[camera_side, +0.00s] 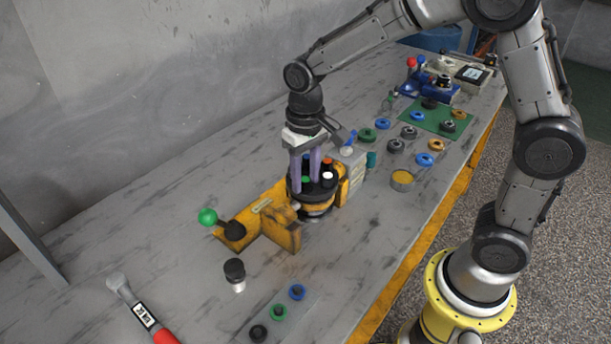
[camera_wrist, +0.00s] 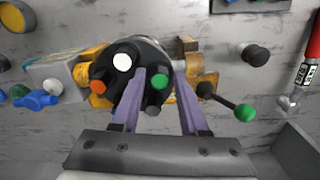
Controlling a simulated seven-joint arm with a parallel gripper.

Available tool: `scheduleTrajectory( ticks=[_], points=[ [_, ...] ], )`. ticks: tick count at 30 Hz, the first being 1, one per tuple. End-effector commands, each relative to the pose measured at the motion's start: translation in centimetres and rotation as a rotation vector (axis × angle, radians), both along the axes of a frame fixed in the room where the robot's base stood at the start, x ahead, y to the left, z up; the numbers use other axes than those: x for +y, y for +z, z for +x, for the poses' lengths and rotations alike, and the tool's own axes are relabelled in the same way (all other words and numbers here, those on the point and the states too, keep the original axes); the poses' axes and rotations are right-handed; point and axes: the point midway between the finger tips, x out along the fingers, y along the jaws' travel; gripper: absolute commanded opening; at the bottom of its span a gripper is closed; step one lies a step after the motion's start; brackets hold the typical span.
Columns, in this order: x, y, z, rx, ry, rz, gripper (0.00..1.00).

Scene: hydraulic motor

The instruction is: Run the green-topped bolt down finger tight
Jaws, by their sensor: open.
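The hydraulic motor (camera_side: 318,208) has a round black top and stands upright in a yellow vise (camera_side: 283,236). The green-topped bolt (camera_wrist: 160,81) sits in the black top (camera_wrist: 141,78), and its green head shows in the side view (camera_side: 306,180). White-topped (camera_wrist: 122,62) and orange-topped (camera_wrist: 97,86) bolts stand in the same top, with a grey one (camera_wrist: 153,110) nearby. My gripper (camera_side: 305,184) is open and points down over the motor. In the wrist view its fingertips (camera_wrist: 160,74) lie either side of the green head, with gaps visible. Exact fingertip height is unclear.
The vise handle with a green ball (camera_side: 208,217) sticks out left. Coloured rings and a green mat (camera_side: 425,118) lie behind right.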

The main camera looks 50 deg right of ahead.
Motion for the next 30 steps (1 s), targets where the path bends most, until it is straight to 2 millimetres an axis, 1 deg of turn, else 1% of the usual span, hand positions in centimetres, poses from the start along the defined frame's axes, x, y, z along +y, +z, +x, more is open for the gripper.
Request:
scheduleTrajectory(
  ticks=[21, 30],
  points=[
    [0.0, 3.9, 0.1, -0.003, 0.0, 0.0, 0.44],
    [0.0, 4.3, 0.0, -0.001, 0.0, 0.0, 0.44]
  ],
)
